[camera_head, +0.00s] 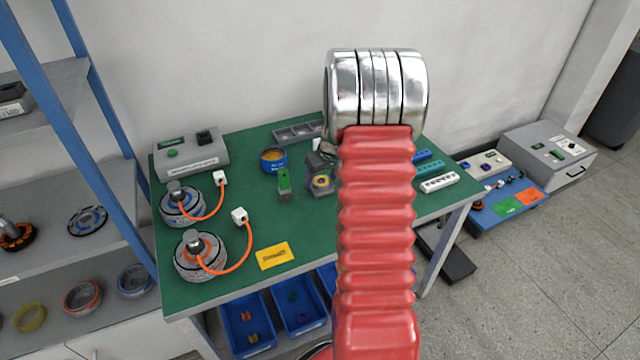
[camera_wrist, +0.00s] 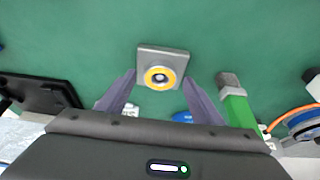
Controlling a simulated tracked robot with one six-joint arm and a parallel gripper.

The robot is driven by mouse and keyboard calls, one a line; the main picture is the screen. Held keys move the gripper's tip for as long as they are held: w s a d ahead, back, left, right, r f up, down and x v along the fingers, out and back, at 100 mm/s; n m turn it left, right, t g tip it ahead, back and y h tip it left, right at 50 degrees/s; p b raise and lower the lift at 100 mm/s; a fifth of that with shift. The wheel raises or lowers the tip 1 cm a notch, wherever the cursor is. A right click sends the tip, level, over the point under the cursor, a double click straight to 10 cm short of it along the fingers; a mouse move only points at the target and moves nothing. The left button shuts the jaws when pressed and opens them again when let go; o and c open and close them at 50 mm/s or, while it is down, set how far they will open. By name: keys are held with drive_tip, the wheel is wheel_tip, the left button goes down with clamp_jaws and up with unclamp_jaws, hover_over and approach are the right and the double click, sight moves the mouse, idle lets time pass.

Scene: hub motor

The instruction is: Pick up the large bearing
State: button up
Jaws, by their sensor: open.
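The block with the ring also shows on the green table in the head view (camera_head: 321,182), just left of my red arm. My gripper (camera_wrist: 160,74) is open, its two fingers on either side of the ring in the wrist view. I see nothing held between them. Whether the fingers touch the block I cannot tell.
A green-handled part (camera_wrist: 238,106) stands close to the right finger in the wrist view. A blue tin (camera_head: 273,161) is nearby. Two hub motors (camera_head: 200,256) with orange cables stand at the table's left. A yellow label (camera_head: 274,256) lies at the front.

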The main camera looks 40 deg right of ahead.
drive_tip(key=c, duration=1.2)
wheel_tip(320, 180, up, 10)
idle(0.4)
